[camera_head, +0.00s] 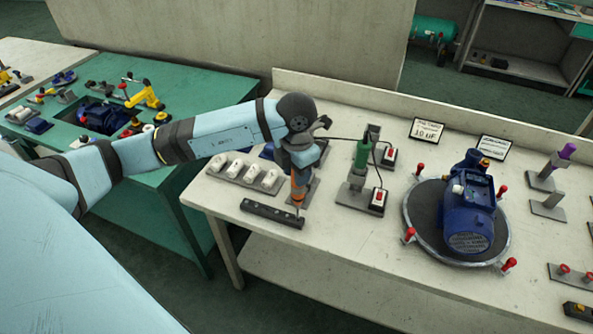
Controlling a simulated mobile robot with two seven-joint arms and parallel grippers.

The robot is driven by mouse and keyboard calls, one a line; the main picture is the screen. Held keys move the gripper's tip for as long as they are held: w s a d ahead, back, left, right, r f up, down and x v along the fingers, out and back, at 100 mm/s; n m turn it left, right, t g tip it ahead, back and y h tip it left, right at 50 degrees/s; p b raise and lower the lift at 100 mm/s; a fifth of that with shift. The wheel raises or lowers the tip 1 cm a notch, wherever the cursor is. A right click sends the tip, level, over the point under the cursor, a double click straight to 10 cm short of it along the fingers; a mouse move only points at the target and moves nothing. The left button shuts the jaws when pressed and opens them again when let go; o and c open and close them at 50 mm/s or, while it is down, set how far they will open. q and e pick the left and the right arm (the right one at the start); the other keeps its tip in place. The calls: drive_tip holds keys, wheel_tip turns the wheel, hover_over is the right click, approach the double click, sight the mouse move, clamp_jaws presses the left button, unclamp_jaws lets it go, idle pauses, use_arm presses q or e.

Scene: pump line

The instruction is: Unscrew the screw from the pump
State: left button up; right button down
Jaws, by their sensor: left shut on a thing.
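The blue pump (470,217) sits on a round dark turntable (424,222) at the right of the white workbench. I cannot make out a separate screw on it at this size. My left gripper (299,172) is over the middle of the bench, left of the pump and apart from it. It is shut on an orange tool (298,190), held upright with its thin tip pointing down near a small grey plate. I cannot tell whether the tip touches the plate. My right gripper is not in view.
Red-handled clamps (409,235) ring the turntable. A green tool (362,157) on a cord stands in a grey stand. A dark bar (272,213) lies at the front edge. White parts (245,173) sit on a grey tray. A green table (190,92) stands left.

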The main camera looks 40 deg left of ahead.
use_arm(q)
drive_tip(key=shift+f+b, duration=0.65)
drive_tip(key=shift+f, duration=0.05)
idle(0.7)
drive_tip(key=shift+s+d, duration=0.15)
drive_tip(key=shift+s, duration=0.4)
drive_tip(key=shift+s+d, duration=0.15)
drive_tip(key=shift+s, duration=0.35)
idle(0.4)
drive_tip(key=shift+r, duration=0.15)
idle(0.3)
drive_tip(key=shift+r+p, duration=0.75)
drive_tip(key=shift+r, duration=0.75)
drive_tip(key=shift+r+p, duration=1)
drive_tip(key=shift+r, duration=0.85)
